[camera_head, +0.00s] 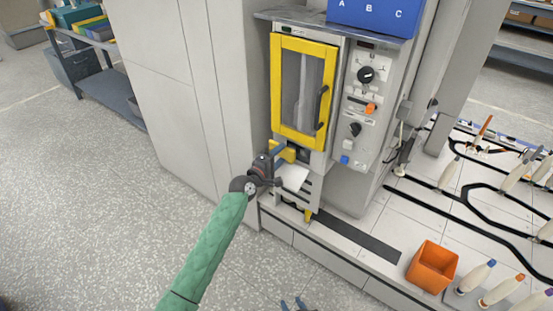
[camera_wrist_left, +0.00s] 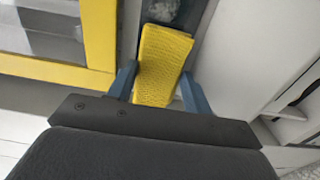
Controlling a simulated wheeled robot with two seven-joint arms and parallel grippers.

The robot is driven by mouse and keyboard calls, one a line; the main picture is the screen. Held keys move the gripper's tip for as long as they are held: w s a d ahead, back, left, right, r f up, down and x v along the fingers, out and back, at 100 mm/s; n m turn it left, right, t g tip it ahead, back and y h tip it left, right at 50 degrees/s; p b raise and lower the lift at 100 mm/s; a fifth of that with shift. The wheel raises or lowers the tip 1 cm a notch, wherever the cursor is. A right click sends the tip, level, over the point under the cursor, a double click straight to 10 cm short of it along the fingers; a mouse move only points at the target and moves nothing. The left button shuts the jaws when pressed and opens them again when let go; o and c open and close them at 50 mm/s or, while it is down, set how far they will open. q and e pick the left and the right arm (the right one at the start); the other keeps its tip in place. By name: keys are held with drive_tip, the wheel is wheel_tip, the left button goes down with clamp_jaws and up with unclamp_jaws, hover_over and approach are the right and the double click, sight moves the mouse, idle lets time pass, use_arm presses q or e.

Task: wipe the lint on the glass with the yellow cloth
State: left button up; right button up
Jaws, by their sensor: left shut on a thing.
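The glass (camera_head: 301,88) is a tall pane in the yellow-framed door of a grey cabinet. A corner of the glass also shows in the left wrist view (camera_wrist_left: 35,35). My left gripper (camera_head: 279,163) is just below the door's lower left corner, shut on the folded yellow cloth (camera_wrist_left: 163,62). The cloth sits between its blue fingers and sticks out past them. It appears apart from the glass. No lint can be clearly made out on the pane.
A dark handle (camera_head: 321,107) stands out at the door's right side. A control panel (camera_head: 364,105) with knobs is right of it. A blue bin (camera_head: 375,14) is on top. An orange bin (camera_head: 432,267) and several bobbins stand at lower right.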

sight(287, 157)
use_arm(q)
drive_tip(key=shift+x, duration=1.1)
idle(0.9)
drive_tip(key=shift+s+d+r+p, duration=0.15)
drive_tip(key=shift+s+d+p, duration=0.65)
drive_tip(key=shift+s+d, duration=0.25)
drive_tip(key=shift+d, duration=0.2)
drive_tip(key=shift+s+d+p, duration=0.3)
drive_tip(key=shift+d+p, duration=0.1)
drive_tip(key=shift+d, duration=0.1)
drive_tip(key=shift+s+d+p, duration=0.3)
drive_tip(key=shift+d+p, duration=0.05)
drive_tip(key=shift+d, duration=0.15)
drive_tip(key=shift+s+d+p, duration=0.5)
drive_tip(key=shift+s+d, duration=0.1)
drive_tip(key=shift+d, duration=0.2)
drive_tip(key=shift+s+d+p, duration=0.5)
drive_tip(key=shift+s+d, duration=0.1)
drive_tip(key=shift+d, duration=0.3)
